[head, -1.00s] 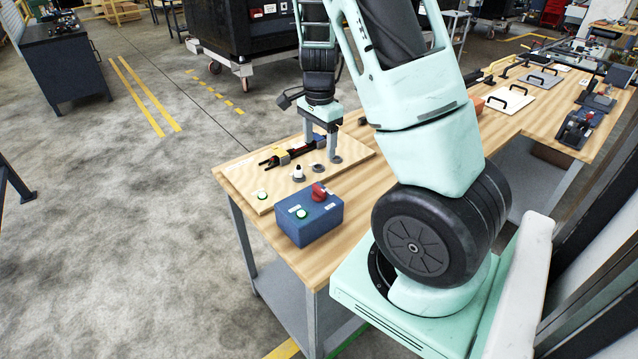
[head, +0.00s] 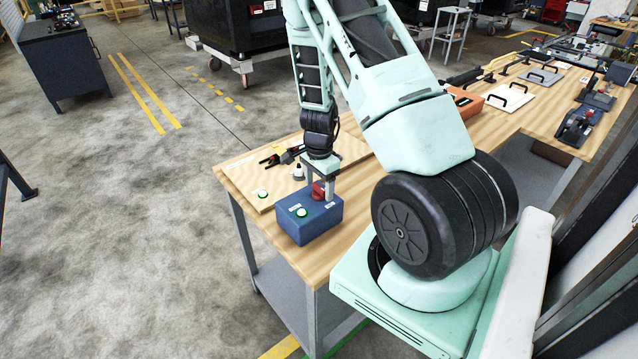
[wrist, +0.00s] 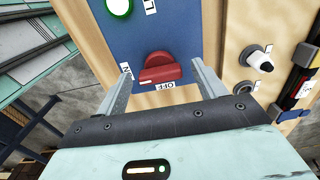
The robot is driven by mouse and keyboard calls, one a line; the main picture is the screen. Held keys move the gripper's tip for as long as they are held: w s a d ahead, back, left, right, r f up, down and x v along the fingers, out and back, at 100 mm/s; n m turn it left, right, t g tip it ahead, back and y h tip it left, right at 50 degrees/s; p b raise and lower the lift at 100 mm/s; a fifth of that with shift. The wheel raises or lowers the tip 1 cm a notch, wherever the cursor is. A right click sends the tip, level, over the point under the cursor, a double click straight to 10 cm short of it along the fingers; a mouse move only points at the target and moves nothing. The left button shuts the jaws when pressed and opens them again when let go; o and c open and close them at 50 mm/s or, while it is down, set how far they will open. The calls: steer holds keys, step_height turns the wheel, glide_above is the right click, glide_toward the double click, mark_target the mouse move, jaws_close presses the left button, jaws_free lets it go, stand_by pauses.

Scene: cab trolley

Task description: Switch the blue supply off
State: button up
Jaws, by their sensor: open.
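The blue supply (head: 308,219) is a blue box at the near end of the wooden bench. It has a red rotary knob (wrist: 160,69) and a round green lamp (wrist: 120,6), which is lit. In the wrist view a label reading OFF lies just below the knob, and a partly hidden label sits to its left. My gripper (wrist: 162,80) is open, its two fingers on either side of the knob with gaps visible. In the head view my gripper (head: 319,190) is over the box and partly hides the knob.
Farther along the bench are an orange case (head: 463,103) and a white panel with black handles (head: 506,97).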

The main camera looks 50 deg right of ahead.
steer(key=c, duration=1)
steer(key=n+b, duration=0.2)
steer(key=n, duration=0.1)
steer(key=shift+f+n+b, duration=0.15)
steer(key=shift+n+b, duration=0.25)
steer(key=n+b, duration=0.3)
steer(key=n, duration=0.2)
steer(key=shift+n, duration=0.3)
steer(key=n+b, duration=0.2)
steer(key=n, duration=0.2)
steer(key=shift+n+b, duration=0.35)
steer(key=shift+n, duration=1.95)
